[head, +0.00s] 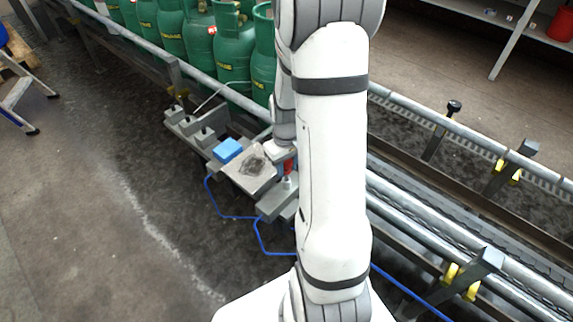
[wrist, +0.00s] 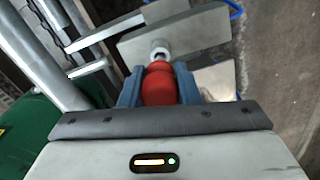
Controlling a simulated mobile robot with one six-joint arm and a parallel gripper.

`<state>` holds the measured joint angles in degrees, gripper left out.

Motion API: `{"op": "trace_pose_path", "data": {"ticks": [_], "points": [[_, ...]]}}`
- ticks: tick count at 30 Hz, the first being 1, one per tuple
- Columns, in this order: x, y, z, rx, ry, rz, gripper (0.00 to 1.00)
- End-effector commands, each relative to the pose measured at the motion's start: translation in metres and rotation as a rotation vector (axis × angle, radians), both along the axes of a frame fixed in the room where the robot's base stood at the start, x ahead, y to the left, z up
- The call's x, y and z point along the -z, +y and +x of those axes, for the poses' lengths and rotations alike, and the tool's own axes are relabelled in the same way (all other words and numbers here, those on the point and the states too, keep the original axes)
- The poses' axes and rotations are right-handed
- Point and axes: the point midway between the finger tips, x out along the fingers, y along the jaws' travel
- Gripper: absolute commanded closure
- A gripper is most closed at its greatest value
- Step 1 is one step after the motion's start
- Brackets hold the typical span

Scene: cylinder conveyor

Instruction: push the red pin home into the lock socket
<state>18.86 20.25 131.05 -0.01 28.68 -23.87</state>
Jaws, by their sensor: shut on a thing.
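The red pin (wrist: 158,84) is between the two blue-grey fingers of my gripper (wrist: 157,88) in the wrist view, and the fingers are shut on it. Its far end meets a pale round socket (wrist: 159,50) on a grey metal block (wrist: 190,34). I cannot tell how deep the pin sits in the socket. In the head view a small part of the red pin (head: 288,166) shows beside my white arm, above the grey block (head: 279,198). My arm hides most of the gripper there.
A metal plate (head: 262,181) with a dark patch and a blue block (head: 228,150) lie left of the pin. Green gas cylinders (head: 232,50) stand behind the rail. Conveyor rails (head: 440,235) run to the right. A blue hose (head: 232,216) loops on the floor in front.

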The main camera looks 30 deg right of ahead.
Motion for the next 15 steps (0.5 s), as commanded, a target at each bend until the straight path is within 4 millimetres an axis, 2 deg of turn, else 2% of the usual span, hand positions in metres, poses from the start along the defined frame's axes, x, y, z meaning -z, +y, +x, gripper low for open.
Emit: {"op": "trace_pose_path", "data": {"ticks": [15], "points": [[0.0096, 0.0005, 0.0001, -0.001, 0.0, 0.0, 1.0]]}}
